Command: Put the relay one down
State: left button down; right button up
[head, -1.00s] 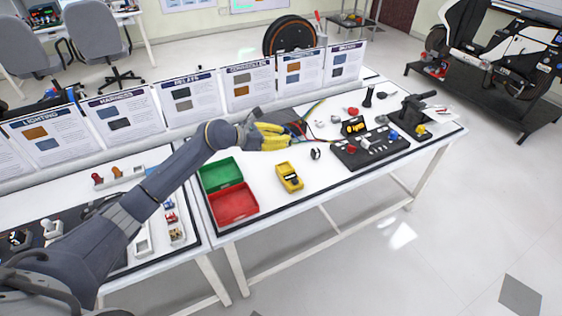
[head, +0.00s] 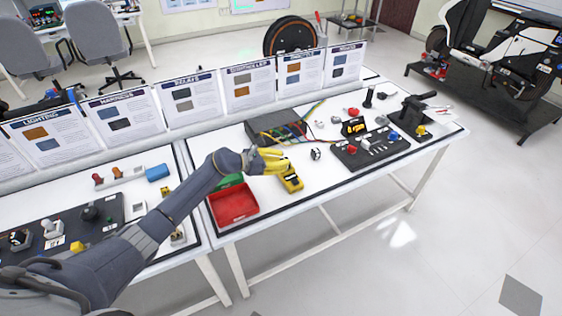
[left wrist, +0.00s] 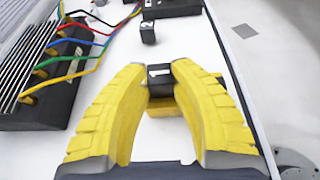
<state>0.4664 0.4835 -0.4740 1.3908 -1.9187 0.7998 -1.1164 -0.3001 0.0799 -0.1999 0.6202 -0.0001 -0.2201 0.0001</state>
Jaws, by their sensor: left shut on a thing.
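In the left wrist view the left gripper (left wrist: 160,75) is shut on a small black block, which I take to be relay one (left wrist: 159,70). A yellow part, likely the meter (left wrist: 162,106), shows behind the held block. A similar black cube (head: 316,154) stands apart on the white tabletop; it also shows in the left wrist view (left wrist: 148,33). My right gripper is not in view.
A red tray (head: 233,205) and a partly hidden green tray (head: 229,181) sit at the table's left. A dark finned box (left wrist: 33,75) with coloured wires stands behind the gripper. A black panel (head: 370,150) lies to the right. White tabletop shows around the standing cube.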

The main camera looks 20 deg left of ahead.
pick_arm(q)
jog(key=shift+f, duration=0.15)
jog(key=c, duration=1.1)
grip_release()
jog(key=shift+c, duration=0.2)
jog(key=v, duration=1.2)
